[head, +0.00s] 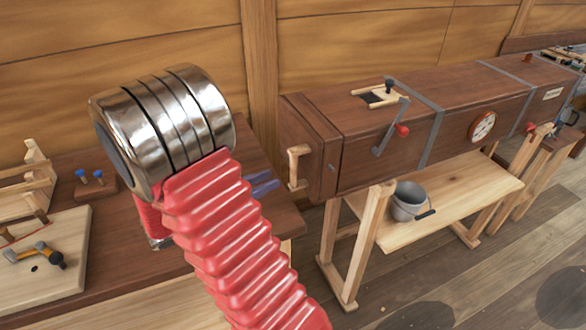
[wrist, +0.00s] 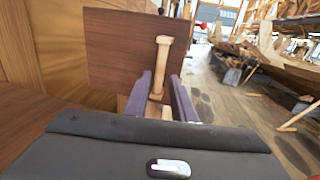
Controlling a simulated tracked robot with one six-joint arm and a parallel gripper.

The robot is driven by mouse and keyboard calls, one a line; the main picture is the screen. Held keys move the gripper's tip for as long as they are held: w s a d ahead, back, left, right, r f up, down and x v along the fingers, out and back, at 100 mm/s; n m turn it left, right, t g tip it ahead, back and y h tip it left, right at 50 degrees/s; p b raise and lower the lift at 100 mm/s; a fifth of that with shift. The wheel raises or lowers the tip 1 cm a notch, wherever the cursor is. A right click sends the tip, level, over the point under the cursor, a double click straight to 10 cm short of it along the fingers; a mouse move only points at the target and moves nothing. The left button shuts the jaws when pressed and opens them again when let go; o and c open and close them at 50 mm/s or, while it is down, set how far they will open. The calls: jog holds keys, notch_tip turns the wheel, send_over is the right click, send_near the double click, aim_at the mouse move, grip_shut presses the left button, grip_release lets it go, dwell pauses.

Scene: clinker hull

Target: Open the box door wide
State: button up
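The long dark wooden box (head: 385,135) lies on a pale trestle stand. Its door (head: 318,150) is the panel at the left end, and it looks shut or nearly so against the box. A pale wooden handle (head: 294,166) stands out from the door. In the wrist view the door (wrist: 118,48) fills the upper middle, with the handle (wrist: 163,55) upright on it. My gripper (head: 268,183) is just left of the handle, with a gap to it. In the wrist view its purple fingers (wrist: 161,80) are apart, lined up either side of the handle's lower part.
A dark workbench (head: 130,255) with a pale board and tools stands left, below my arm. A grey bucket (head: 409,201) sits on the stand's shelf. A lever with a red knob (head: 402,130) is on the box's front. Wooden wall planks rise behind.

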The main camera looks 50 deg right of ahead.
aim_at(293, 168)
jog(key=shift+x, duration=4.6)
jog(key=shift+c, duration=0.2)
grip_shut()
